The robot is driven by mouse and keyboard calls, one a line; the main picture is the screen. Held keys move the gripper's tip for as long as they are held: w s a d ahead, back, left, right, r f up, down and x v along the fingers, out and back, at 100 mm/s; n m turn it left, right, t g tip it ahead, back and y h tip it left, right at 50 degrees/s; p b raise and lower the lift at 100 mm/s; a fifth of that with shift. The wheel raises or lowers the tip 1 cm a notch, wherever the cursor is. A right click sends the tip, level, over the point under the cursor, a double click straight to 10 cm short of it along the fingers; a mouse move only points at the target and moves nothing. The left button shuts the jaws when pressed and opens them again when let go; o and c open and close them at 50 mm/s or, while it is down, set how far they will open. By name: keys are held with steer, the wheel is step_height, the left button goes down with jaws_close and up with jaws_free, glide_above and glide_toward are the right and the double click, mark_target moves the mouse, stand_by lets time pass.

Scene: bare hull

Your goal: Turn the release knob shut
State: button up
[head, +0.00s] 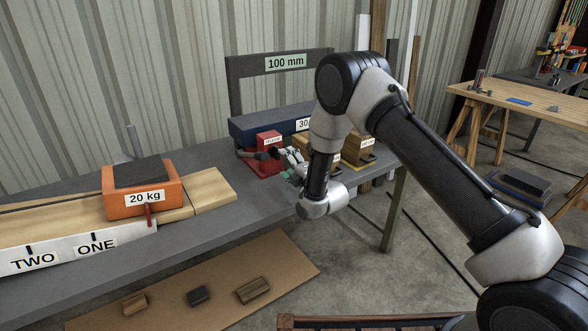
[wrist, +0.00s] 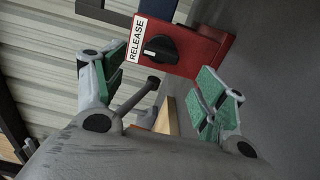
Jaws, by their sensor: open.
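The release knob (wrist: 160,49) is a round black knob with a pale pointer line, on the face of a red box (wrist: 205,47). A white label (wrist: 138,40) reading RELEASE is beside it. In the head view the red box (head: 268,139) stands on the grey bench, with the knob hidden behind my gripper. My gripper (wrist: 160,82) is open, with green-padded fingers on either side of the knob in the picture, apart from it and empty. In the head view my gripper (head: 293,162) is at the red box's front.
A dark lever (wrist: 137,98) with a round end sticks out near the left finger. Wooden blocks (head: 359,152) stand right of the red box. A blue block (head: 262,124) and a grey frame (head: 236,88) marked 100 mm are behind. An orange 20 kg weight (head: 118,204) sits left.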

steer(key=v, duration=0.5)
